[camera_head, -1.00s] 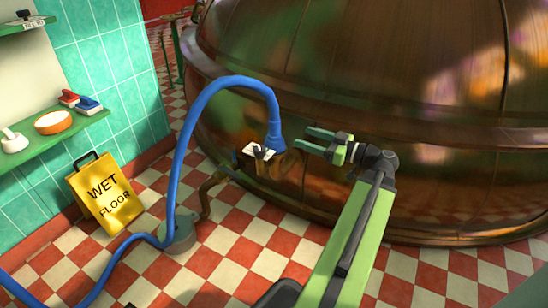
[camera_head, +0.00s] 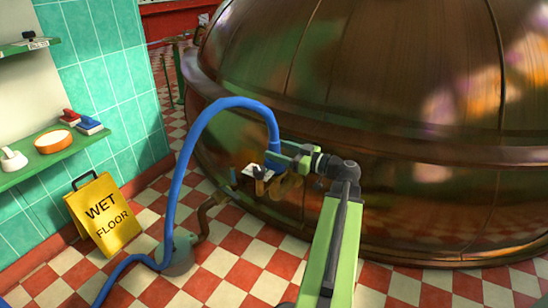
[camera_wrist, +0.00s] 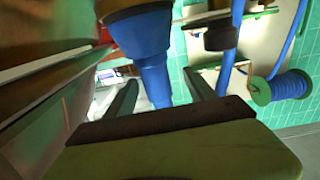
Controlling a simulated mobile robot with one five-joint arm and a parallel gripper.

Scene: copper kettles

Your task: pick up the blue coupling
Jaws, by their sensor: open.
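The blue coupling (camera_head: 273,147) is at the hanging end of the blue hose (camera_head: 230,102), in front of the copper kettle (camera_head: 400,190). My gripper (camera_head: 280,156) is at the coupling from the right, and its fingers partly hide it. In the wrist view, the coupling (camera_wrist: 152,40) comes down from the top and narrows toward the gap between my two dark fingers (camera_wrist: 160,95). The fingers are open, with clear space at either side of the blue part. I cannot tell whether either finger touches it.
A small white plate with a tap (camera_head: 260,174) sits on the kettle just below the gripper. A yellow wet-floor sign (camera_head: 104,215) stands at left by the tiled wall. The green shelf (camera_head: 50,160) holds brushes and an orange tub. The checkered floor (camera_head: 225,262) is largely open.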

